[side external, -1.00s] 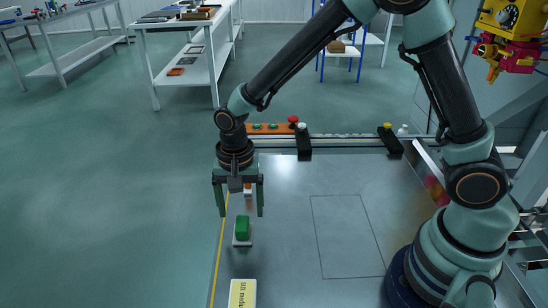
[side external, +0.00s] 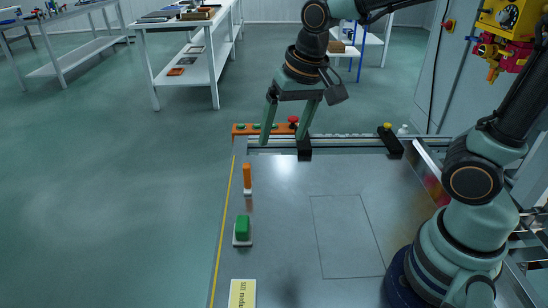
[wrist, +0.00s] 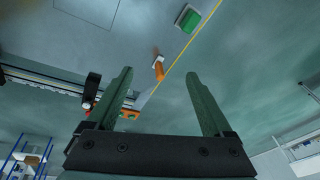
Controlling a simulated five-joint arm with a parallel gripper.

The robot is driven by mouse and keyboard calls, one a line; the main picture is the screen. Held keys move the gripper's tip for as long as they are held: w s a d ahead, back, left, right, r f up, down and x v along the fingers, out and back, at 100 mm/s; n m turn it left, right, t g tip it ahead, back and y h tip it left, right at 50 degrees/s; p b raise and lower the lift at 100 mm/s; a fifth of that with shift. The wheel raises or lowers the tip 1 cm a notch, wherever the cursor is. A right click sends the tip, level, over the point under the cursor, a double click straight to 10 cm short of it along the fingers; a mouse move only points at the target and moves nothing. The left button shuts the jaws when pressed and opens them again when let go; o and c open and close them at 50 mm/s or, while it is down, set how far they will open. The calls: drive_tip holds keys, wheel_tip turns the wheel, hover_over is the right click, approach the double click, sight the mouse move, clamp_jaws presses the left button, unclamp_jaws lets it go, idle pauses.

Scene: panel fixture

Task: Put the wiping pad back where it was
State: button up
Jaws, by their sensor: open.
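A green block (side external: 242,227) sits on a small white square base on the metal table, near its left edge; it looks like the wiping pad, though I cannot be sure. It also shows at the top of the wrist view (wrist: 188,18). My gripper (side external: 284,139) is open and empty, tilted, raised near the table's far edge, well away from the green block. In the wrist view its two fingers (wrist: 160,73) stand wide apart. An orange upright piece (side external: 247,174) on a white base stands between the gripper and the green block, touching neither.
A yellow labelled block (side external: 242,293) lies at the near left. A thin outlined rectangle (side external: 345,235) marks clear table at the middle right.

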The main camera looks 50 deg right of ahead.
drive_tip(key=s+d+r+n+t, duration=0.2)
drive_tip(key=s+d+n, duration=0.2)
drive_tip(key=s+d, duration=0.1)
drive_tip(key=shift+s+d+r+t+h, duration=0.2)
drive_tip(key=shift+d+r+t+h, duration=0.1)
drive_tip(key=shift+d+r, duration=0.15)
idle(1.0)
